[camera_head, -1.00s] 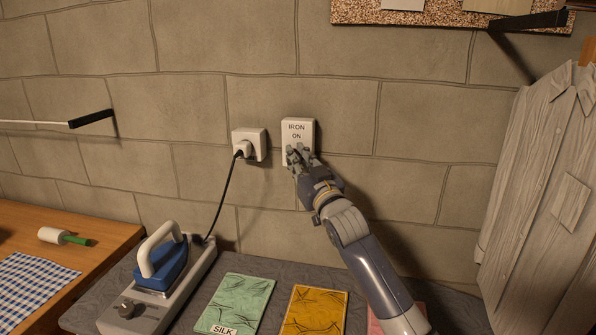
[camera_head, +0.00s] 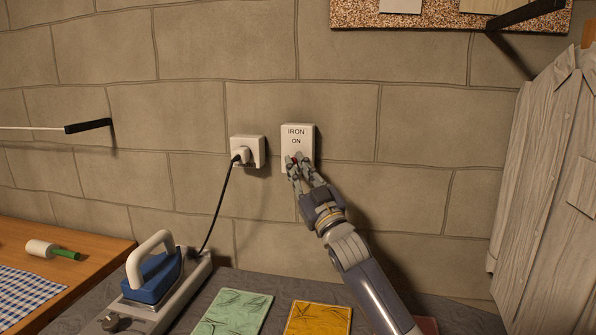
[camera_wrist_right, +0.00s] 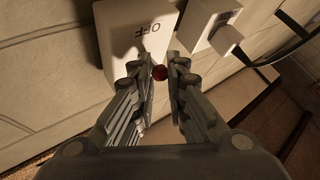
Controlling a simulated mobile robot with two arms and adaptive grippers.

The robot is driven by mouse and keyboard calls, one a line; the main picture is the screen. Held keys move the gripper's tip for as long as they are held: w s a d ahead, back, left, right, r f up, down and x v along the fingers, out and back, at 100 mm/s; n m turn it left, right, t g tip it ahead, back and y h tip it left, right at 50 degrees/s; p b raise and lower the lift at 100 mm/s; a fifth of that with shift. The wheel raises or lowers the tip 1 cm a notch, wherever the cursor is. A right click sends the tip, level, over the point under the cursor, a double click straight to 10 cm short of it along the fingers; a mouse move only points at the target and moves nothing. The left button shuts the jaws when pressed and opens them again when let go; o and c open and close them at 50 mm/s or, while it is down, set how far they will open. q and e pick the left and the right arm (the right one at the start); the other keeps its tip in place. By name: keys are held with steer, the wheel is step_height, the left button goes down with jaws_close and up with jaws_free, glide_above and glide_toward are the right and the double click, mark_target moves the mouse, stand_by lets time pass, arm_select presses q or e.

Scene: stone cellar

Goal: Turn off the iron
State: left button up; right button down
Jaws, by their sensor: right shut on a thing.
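A white wall box (camera_head: 298,134) carries the words IRON and ON on its upper front. In the right wrist view the same box (camera_wrist_right: 118,50) shows the word OFF, upside down. My right gripper (camera_head: 296,164) is in front of the box's lower part, with its fingers shut on a small red knob (camera_wrist_right: 160,73). The fingers hide most of the box's lower front. The iron (camera_head: 153,276), blue with a white handle, stands on a grey base (camera_head: 179,297) at the lower left. My left gripper is not in view.
A wall socket (camera_head: 249,146) with a plugged-in black cord (camera_head: 219,205) is just left of the box. Green (camera_head: 234,312) and yellow (camera_head: 318,318) cloths lie on the surface below. A grey shirt (camera_head: 545,180) hangs at the right. A dark-ended rod (camera_head: 88,126) juts at the left.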

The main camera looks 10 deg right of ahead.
steer(key=shift+r, duration=0.15)
steer(key=c, duration=1.7)
jaws_free()
steer(key=shift+o, duration=0.7)
steer(key=v, duration=1.2)
